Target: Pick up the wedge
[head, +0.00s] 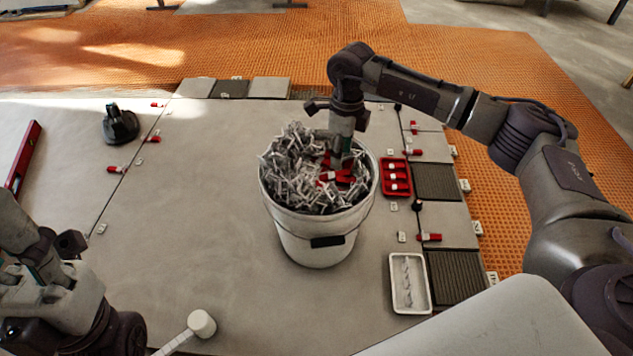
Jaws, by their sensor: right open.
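Several red wedges (336,177) lie on the heap of pale clips in the white bucket (318,246). My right gripper (340,162) is open and points down into the bucket, right at these red wedges. Its fingertips are partly hidden among the clips and wedges, so I cannot tell whether they touch a wedge. More red wedges sit in a small red tray (395,162) just right of the bucket. My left gripper (58,262) is low at the left edge, far from the bucket; its finger opening is unclear.
A white tray (409,311) with a few clips stands right of the bucket. A white mallet (200,323) lies in front. A black suction cup (120,125) and a red level (22,157) are at left. Bare tile lies between them and the bucket.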

